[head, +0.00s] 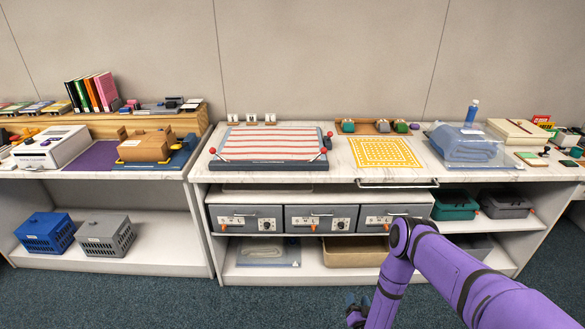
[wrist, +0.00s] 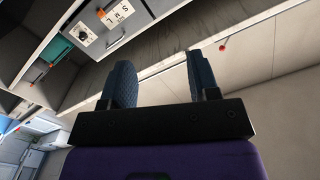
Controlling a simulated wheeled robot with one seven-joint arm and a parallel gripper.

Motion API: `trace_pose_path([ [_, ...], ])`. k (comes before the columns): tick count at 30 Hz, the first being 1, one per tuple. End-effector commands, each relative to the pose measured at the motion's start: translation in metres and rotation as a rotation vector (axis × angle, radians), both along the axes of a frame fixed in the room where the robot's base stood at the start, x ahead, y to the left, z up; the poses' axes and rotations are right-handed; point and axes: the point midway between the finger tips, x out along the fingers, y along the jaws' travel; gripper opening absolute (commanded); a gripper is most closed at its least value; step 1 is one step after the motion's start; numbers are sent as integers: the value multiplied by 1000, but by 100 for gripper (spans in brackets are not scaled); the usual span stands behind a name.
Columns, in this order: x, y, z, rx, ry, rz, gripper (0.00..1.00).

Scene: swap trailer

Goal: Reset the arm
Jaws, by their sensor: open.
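My purple arm reaches in from the lower right in the head view, folded at its elbow. My gripper (head: 357,308) hangs low at the bottom of that view, in front of the lower shelf and partly cut off by the frame edge. In the wrist view my gripper (wrist: 162,85) shows two dark fingers apart, with nothing between them. The grey drawers (head: 321,218) under the counter are behind the arm. One drawer front (wrist: 112,22) with a dial and a label shows at the top of the wrist view.
The counter (head: 340,176) carries a striped board (head: 270,144), a yellow grid mat (head: 384,153) and a bagged blue cloth (head: 462,143). Blue (head: 45,232) and grey (head: 105,238) baskets stand on the left lower shelf. A pull-out handle (head: 398,184) juts from the counter edge. The carpet in front is clear.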

Motion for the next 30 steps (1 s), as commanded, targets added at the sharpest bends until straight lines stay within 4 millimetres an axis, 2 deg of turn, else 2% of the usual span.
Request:
trace_pose_path([
  [8,42,1,30,-16,32,24,55],
  [14,88,1,71,-37,72,52,55],
  [21,149,1,146,-80,150,93,55],
  [30,198,-2,250,-141,248,132,55],
])
